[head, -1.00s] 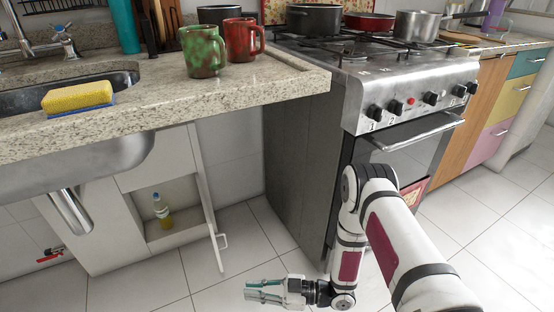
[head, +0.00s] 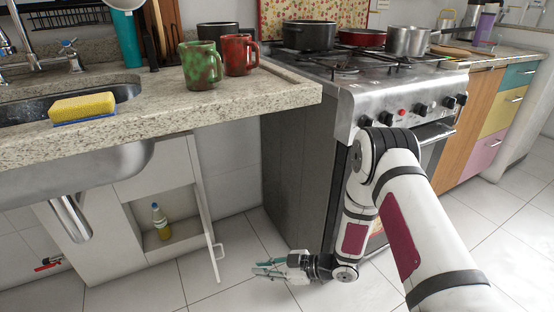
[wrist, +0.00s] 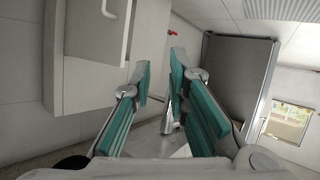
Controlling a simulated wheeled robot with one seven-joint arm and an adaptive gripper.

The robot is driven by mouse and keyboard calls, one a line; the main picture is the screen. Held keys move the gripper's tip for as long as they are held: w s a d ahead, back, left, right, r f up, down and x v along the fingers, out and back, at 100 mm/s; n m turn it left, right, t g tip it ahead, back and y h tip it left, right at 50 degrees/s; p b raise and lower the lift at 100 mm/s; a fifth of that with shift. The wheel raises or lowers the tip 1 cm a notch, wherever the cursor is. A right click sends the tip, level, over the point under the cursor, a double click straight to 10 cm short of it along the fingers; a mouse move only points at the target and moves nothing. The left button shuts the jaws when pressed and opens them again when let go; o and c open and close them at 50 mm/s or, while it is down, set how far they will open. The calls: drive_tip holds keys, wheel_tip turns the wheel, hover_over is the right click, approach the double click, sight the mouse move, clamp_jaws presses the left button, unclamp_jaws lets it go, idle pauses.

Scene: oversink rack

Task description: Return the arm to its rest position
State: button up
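My arm (head: 424,222) is white with dark red panels and reaches in from the lower right of the head view. Its elbow is bent in front of the stove, and the forearm hangs down. My gripper (head: 268,270) is low over the tiled floor, left of the forearm, pointing left. In the wrist view, the two teal-padded fingers of my gripper (wrist: 160,76) are spread apart with nothing between them.
The stove (head: 398,100) stands close behind my arm. An open cabinet door (head: 205,215) is left of my gripper. The granite counter (head: 130,118) holds a green mug (head: 203,66), a red mug (head: 238,56) and a yellow sponge (head: 82,107). Floor (head: 520,225) shows clear at right.

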drive_tip(key=w+d+r+m+t+h, duration=0.1)
drive_tip(key=w+d+r+t+h, duration=0.1)
drive_tip(key=w+d+r+h, duration=0.35)
drive_tip(key=w+d+r+m+t+h, duration=0.1)
drive_tip(key=d+r+m+h, duration=0.25)
drive_tip(key=d+r, duration=0.6)
drive_tip(key=d+r+m+t+h, duration=0.1)
drive_tip(key=d+r+m+h, duration=0.25)
drive_tip(key=d+r, duration=0.6)
drive_tip(key=s+d+r+m+g+h, duration=0.1)
drive_tip(key=s+r+m+h, duration=0.15)
drive_tip(key=s+r, duration=0.45)
drive_tip(key=s+d+r+m+g+h, duration=0.1)
drive_tip(key=s+d+r+m+g, duration=0.15)
drive_tip(key=s+r, duration=0.45)
drive_tip(key=s+a+m+g+y, duration=0.1)
drive_tip(key=s+a+m+g, duration=0.15)
drive_tip(key=s, duration=1.15)
drive_tip(key=s+a+m+g+y, duration=0.1)
drive_tip(key=s+a+m+y, duration=0.15)
drive_tip(key=s, duration=1.25)
wheel_tip(320, 180, up, 38)
drive_tip(key=t+p, duration=0.4)
drive_tip(key=p, duration=3.2)
drive_tip(key=shift+w+n+h, duration=0.25)
drive_tip(key=shift+n+h, duration=0.15)
drive_tip(key=shift+h, duration=0.05)
